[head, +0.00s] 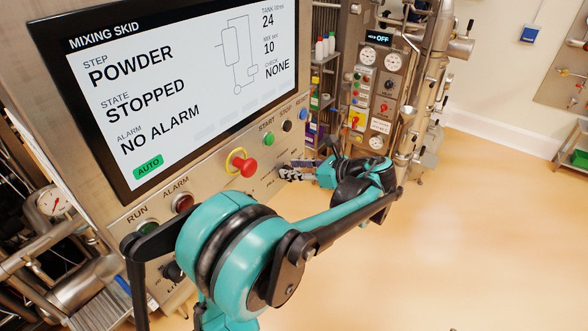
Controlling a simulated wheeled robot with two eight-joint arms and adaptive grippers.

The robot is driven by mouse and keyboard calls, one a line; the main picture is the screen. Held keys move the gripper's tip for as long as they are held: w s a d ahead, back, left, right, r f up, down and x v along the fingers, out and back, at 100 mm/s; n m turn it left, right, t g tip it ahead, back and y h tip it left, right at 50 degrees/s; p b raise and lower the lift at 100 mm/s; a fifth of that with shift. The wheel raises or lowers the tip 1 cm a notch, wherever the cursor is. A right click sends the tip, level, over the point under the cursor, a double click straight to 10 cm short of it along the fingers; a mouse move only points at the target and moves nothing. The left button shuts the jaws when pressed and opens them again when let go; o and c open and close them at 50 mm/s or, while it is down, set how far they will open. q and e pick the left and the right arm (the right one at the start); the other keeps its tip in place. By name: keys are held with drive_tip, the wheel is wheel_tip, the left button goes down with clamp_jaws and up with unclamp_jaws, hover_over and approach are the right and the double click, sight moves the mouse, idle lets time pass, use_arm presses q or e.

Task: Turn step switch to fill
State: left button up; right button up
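The mixing skid panel (222,160) fills the left side of the head view. Its screen (190,85) reads step POWDER, state STOPPED, no alarm, AUTO. My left gripper (287,173) reaches back toward the panel's lower right face, below the green start button (268,139). Small lettering shows on the panel beside the fingertips, too small to read surely. I cannot make out the step switch; the gripper may hide it. I cannot tell whether the fingers touch anything or how far apart they are. My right gripper is out of view.
A red emergency stop (244,165) with a yellow ring sits left of the gripper. Black and blue buttons (302,114) are above it. A dark knob (173,271) is partly behind my arm. Another control cabinet (382,95) stands behind. The floor at right is clear.

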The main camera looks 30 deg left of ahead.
sight(288, 180)
use_arm(q)
drive_tip(key=shift+a, duration=0.1)
clamp_jaws()
drive_tip(key=shift+s, duration=0.1)
drive_tip(key=n+t+b, duration=0.1)
drive_tip(key=n+t, duration=0.1)
drive_tip(key=n, duration=0.1)
drive_tip(key=s+f+n+t+b, duration=0.1)
drive_tip(key=n+t+b, duration=0.1)
drive_tip(key=n, duration=0.1)
drive_tip(key=s+f+n+t+y+b, duration=0.1)
drive_tip(key=n, duration=0.2)
drive_tip(key=shift+s+t+b, duration=0.25)
drive_tip(key=shift+t+b, duration=0.15)
drive_tip(key=n+b, duration=0.1)
drive_tip(key=n, duration=0.1)
drive_tip(key=f+n+t+y+b, duration=0.1)
drive_tip(key=n+b, duration=0.1)
drive_tip(key=shift+s+a+y, duration=0.1)
drive_tip(key=shift+y, duration=0.2)
drive_tip(key=shift+n, duration=0.4)
